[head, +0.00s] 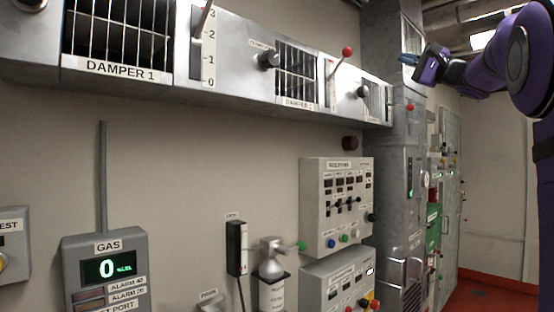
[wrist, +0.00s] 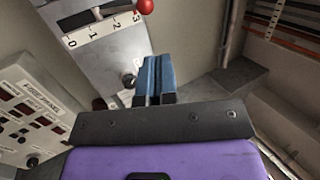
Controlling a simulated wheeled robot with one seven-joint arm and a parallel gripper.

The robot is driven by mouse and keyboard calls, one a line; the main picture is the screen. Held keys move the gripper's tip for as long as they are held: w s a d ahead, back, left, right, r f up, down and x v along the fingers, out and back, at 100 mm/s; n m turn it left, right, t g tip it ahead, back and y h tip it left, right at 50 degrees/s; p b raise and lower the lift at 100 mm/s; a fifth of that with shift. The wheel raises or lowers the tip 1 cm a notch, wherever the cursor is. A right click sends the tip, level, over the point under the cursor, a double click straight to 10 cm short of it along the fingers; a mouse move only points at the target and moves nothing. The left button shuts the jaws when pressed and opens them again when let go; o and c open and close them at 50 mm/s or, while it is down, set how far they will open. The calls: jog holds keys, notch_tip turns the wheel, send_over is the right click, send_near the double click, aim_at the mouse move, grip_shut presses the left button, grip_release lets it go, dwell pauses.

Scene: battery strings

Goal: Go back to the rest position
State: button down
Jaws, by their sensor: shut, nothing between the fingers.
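My gripper (head: 408,59) is at the upper right in the head view, held up in the air by my purple arm. It is to the right of the damper duct's end and in front of the grey column. In the wrist view its blue fingers (wrist: 153,80) are together with nothing between them. Behind them in the wrist view are a grey damper panel with a 0 to 3 scale (wrist: 105,30) and a lever with a red ball knob (wrist: 145,6). The fingers appear apart from the panel, though the exact gap is hard to tell.
A damper duct (head: 225,95) with levers and knobs runs along the wall. Below are a gas meter (head: 107,270), a control panel (head: 336,205) and a dispenser (head: 271,270). A grey column (head: 400,150) stands at the right. Red floor (head: 495,296) shows at the lower right.

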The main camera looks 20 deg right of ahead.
jog(key=shift+a, duration=0.1)
jog(key=s+a+f+n+g+h, duration=0.3)
jog(key=a+f+g, duration=0.6)
jog(key=a+f, duration=1.2)
jog(key=s+a+f+n+g+h, duration=0.3)
jog(key=s+f+n+h, duration=0.1)
jog(key=s+f, duration=0.7)
jog(key=s+a+f+n+g+h, duration=0.3)
jog(key=s+f, duration=0.7)
jog(key=f, duration=0.4)
jog(key=shift+s+f+n+h, duration=0.35)
jog(key=shift+n+h, duration=0.35)
jog(key=shift+h, duration=0.2)
